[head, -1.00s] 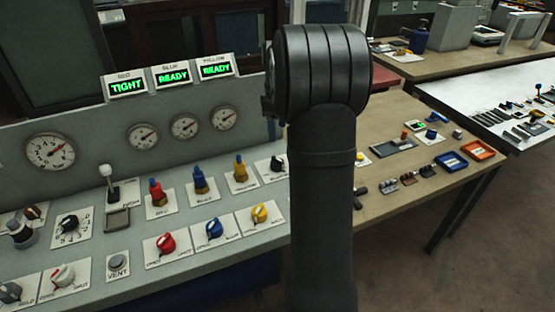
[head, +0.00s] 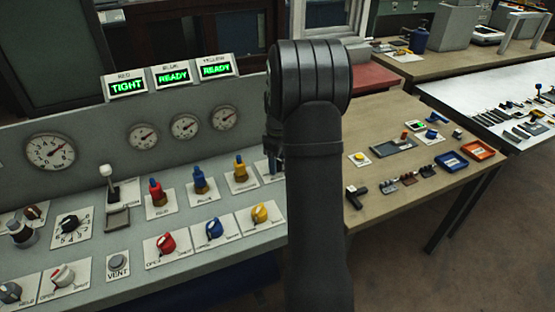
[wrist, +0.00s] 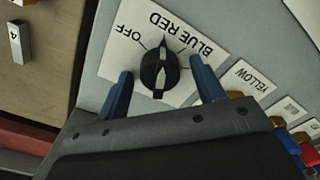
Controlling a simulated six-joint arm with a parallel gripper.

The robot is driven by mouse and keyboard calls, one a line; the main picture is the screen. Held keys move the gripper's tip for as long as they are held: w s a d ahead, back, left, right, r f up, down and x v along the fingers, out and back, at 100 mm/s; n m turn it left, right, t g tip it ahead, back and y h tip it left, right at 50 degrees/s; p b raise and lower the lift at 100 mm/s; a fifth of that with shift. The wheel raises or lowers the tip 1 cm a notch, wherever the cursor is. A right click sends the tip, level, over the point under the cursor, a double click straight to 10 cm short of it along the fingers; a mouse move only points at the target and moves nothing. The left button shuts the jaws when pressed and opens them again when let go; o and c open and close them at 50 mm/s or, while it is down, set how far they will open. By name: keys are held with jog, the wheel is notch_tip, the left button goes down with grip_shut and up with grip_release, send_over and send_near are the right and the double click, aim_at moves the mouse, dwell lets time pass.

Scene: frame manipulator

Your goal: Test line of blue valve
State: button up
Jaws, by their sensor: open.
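A black selector knob (wrist: 159,72) sits on a white plate marked OFF, RED and BLUE, which appears inverted in the wrist view. Its pointer end faces up toward the RED side, though the exact mark is hard to read. My gripper (wrist: 160,86) is open, its blue fingers on either side of the knob with gaps visible. In the head view my gripper (head: 272,168) is over the panel's right end. The blue valve (head: 199,180) stands between red and yellow ones, with a blue knob (head: 214,228) below. The blue display (head: 173,75) reads READY.
The red display (head: 127,86) reads TIGHT and the yellow display (head: 216,68) reads READY. A round VENT button (head: 117,262) and a lever (head: 110,180) are further left. Round gauges line the back panel. A wooden bench with small parts stands at right.

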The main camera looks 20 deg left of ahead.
jog(key=c, duration=1)
jog(key=shift+m, duration=0.4)
jog(key=m, duration=0.3)
jog(key=shift+m, duration=0.3)
jog(key=m, duration=0.4)
jog(key=shift+m, duration=0.3)
jog(key=o, duration=1)
